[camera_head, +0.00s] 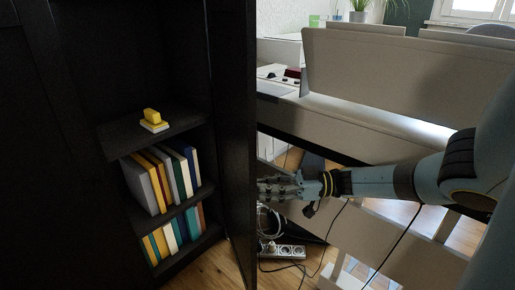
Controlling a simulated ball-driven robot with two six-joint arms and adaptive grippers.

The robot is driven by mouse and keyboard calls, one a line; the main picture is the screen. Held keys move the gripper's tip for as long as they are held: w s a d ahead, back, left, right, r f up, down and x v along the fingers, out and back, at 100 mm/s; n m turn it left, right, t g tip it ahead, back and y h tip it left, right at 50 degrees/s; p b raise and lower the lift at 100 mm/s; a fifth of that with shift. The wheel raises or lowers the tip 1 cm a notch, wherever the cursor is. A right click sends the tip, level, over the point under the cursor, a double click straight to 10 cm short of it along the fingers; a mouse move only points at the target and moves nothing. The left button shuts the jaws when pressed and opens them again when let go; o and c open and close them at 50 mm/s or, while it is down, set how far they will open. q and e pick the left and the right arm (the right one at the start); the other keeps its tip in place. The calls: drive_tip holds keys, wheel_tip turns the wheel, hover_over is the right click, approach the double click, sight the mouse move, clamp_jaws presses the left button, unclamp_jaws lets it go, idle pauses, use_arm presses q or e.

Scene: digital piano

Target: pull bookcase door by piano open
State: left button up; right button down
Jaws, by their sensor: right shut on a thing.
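The black bookcase (110,139) fills the left half of the head view, with its inside showing. Its black door (236,150) stands swung out, seen nearly edge-on at the middle of the picture. My right gripper (266,187) reaches in from the right and is at the door's outer side, shut on the door. The exact spot it grips, and any handle there, is hidden by the door's edge. My left gripper is not in view.
Books (160,177) fill two lower shelves; a small yellow-and-white object (153,120) sits above them. Beige panels (360,90) stand close behind and around my right arm. A power strip (283,251) and cables lie on the wooden floor by the door.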

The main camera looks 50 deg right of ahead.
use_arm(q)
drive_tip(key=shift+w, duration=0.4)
use_arm(e)
drive_tip(key=shift+d, duration=0.15)
drive_tip(key=c, duration=1.1)
unclamp_jaws()
drive_tip(key=shift+w, duration=0.15)
drive_tip(key=shift+c, duration=0.2)
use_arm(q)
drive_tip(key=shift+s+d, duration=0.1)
